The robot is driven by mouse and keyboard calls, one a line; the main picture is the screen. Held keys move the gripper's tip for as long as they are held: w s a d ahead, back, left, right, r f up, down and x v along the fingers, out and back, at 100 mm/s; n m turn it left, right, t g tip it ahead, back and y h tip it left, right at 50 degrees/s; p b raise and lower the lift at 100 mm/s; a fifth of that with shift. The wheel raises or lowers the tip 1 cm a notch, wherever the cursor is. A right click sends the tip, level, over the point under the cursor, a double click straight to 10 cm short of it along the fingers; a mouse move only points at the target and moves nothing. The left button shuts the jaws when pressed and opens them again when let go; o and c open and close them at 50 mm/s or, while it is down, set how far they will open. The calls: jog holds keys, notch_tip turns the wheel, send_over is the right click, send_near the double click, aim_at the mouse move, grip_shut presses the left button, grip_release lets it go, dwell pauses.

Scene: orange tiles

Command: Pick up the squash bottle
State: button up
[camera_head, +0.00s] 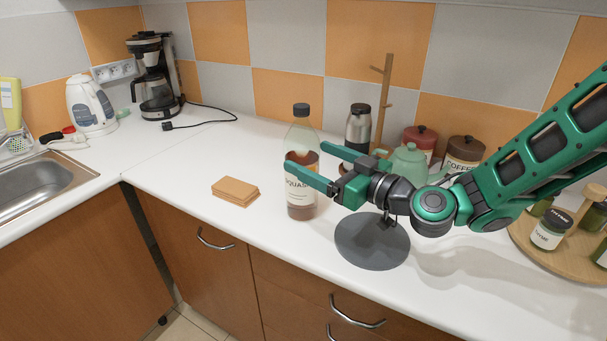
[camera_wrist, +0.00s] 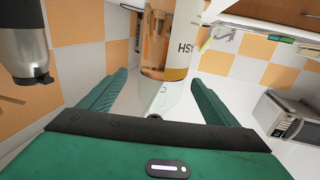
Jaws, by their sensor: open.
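The squash bottle (camera_head: 301,207) is clear with a dark cap, amber liquid and a white label. It stands upright on the white counter. My gripper (camera_head: 305,155) is open and level around the bottle's upper body. One finger crosses in front of the bottle and the other is on its far right side. In the wrist view the bottle (camera_wrist: 165,48) shows between the spread fingertips of my gripper (camera_wrist: 158,77), with part of its label. I cannot tell whether either finger touches it.
A dark grey round disc (camera_head: 372,248) lies under my wrist. Coasters (camera_head: 235,191) are left of the bottle. A steel flask (camera_head: 358,128), wooden mug stand (camera_head: 384,95), green teapot (camera_head: 408,160) and canisters (camera_head: 464,151) stand behind. A wooden tray (camera_head: 535,252) holds jars at right. The left counter has free room.

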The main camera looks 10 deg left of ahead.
aim_at(289, 148)
jog(key=x, duration=0.7)
jog(key=shift+w+a+f, duration=0.15)
jog(key=shift+a, duration=0.25)
jog(key=shift+c, duration=0.4)
grip_shut()
